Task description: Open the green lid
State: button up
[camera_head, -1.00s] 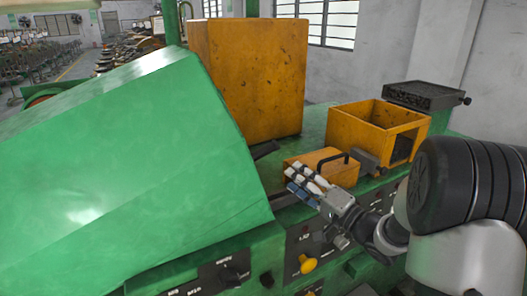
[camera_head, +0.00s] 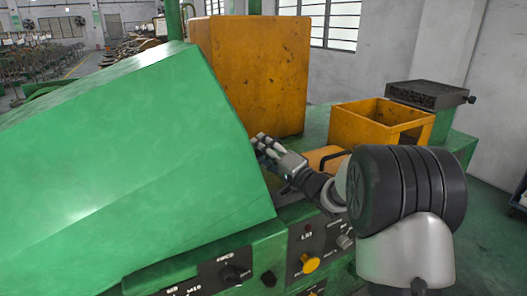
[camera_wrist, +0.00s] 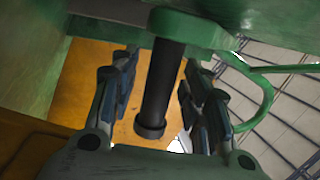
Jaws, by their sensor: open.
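The large green lid (camera_head: 120,160) fills the left of the head view, its sloping panel over the green machine. My gripper (camera_head: 263,142) is at the lid's right edge, pointing to the left and up. The gripper also shows in the wrist view (camera_wrist: 163,72), with its fingers apart. A dark cylindrical bar (camera_wrist: 160,95) with a collar at its near end stands between the fingers. The bar joins a green block (camera_wrist: 190,28), and gaps show between it and both fingers. In the head view I cannot make out the bar.
A tall orange box (camera_head: 255,70) stands just behind my gripper. An open orange bin (camera_head: 365,128) and a small orange box (camera_head: 322,155), partly hidden by my arm, are to the right. A control panel with a yellow knob (camera_head: 310,263) lies below. A dark block (camera_head: 430,95) stands at the back right.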

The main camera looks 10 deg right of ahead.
jog(key=shift+c, duration=0.2)
grip_shut()
dwell(0.3)
